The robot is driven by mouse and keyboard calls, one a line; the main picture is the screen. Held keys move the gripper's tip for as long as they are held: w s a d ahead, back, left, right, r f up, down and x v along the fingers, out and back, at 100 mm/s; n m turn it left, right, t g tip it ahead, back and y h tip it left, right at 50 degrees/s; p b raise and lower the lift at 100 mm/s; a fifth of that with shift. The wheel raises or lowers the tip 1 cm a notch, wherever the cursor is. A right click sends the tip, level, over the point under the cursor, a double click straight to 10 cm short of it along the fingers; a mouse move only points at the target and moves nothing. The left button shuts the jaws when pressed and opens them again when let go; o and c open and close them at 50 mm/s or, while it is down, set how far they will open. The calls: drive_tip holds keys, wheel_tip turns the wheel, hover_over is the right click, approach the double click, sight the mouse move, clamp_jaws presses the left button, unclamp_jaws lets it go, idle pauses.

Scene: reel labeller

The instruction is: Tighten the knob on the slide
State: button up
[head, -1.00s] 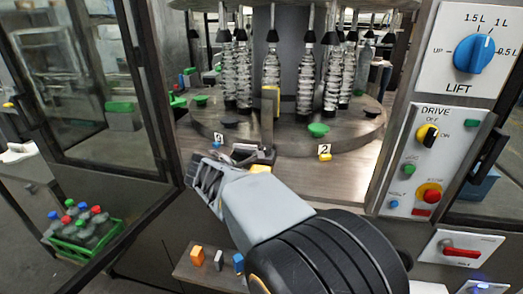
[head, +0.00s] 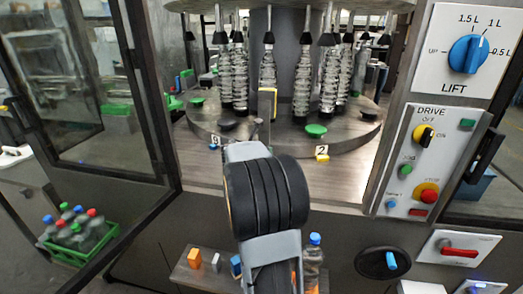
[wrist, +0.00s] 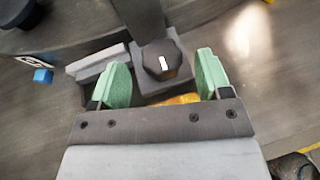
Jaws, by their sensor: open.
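In the wrist view the knob (wrist: 163,62) is a black, many-sided cap with a white mark on top. It sits on the grey slide (wrist: 100,65). My gripper (wrist: 156,78) is open, with a green pad on each side and the knob roughly between and just beyond them. In the head view my own arm hides the gripper and the knob.
A round turntable (head: 345,130) with several clear bottles stands behind. A drive panel (head: 425,160) and the blue lift dial (head: 468,54) are at the right. An open glass door (head: 165,100) stands left. Small coloured blocks (head: 215,262) lie on a front ledge.

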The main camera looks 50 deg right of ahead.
drive_tip(key=shift+x, duration=1.45)
drive_tip(key=c, duration=0.9)
